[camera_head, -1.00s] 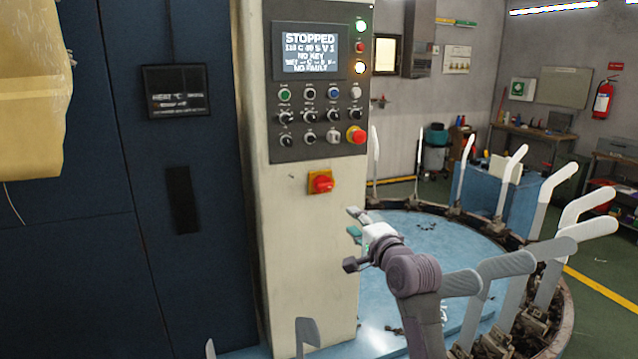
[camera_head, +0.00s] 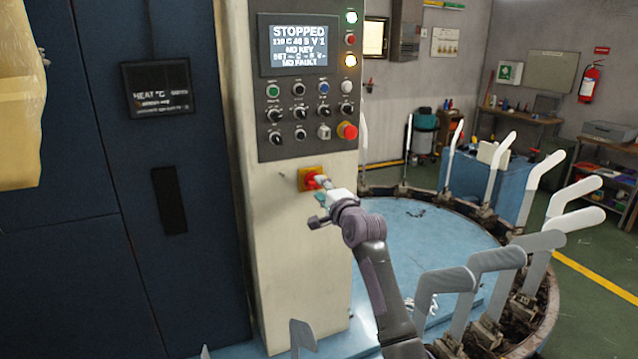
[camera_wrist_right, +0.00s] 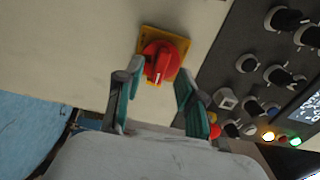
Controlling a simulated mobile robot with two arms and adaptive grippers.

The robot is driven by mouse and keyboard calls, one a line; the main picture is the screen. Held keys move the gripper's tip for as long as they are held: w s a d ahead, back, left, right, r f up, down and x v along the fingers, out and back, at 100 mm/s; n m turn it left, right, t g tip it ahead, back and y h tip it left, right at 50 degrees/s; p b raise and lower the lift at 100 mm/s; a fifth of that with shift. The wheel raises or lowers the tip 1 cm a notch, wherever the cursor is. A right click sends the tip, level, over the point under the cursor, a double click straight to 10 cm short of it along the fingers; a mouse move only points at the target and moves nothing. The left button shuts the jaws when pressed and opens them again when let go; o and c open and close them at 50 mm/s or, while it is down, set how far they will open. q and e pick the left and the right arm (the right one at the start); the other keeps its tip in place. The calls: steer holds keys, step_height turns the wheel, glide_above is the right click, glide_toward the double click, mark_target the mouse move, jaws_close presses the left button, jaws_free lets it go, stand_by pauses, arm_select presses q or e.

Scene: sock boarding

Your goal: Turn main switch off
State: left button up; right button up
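The main switch (camera_head: 312,179) is a red rotary knob on a yellow square plate, low on the beige panel column. It also shows in the right wrist view (camera_wrist_right: 160,62), with a white mark on its handle. My right gripper (camera_wrist_right: 158,88) is open, its two teal-padded fingers on either side of the knob's lower part. I cannot tell whether they touch it. In the head view my right gripper (camera_head: 320,190) partly covers the switch. My left gripper is not in view.
Above the switch is a dark control panel (camera_head: 268,95) with knobs, a red emergency button (camera_head: 347,131) and a display reading "STOPPED". A round blue table (camera_head: 430,235) ringed with upright white sock boards (camera_head: 498,170) stands right. A dark blue cabinet (camera_head: 80,230) is left.

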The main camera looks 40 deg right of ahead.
steer(key=shift+w+d, duration=0.15)
steer(key=shift+w, duration=0.55)
steer(key=shift+w+d, duration=0.1)
steer(key=shift+w, duration=0.1)
jaws_close()
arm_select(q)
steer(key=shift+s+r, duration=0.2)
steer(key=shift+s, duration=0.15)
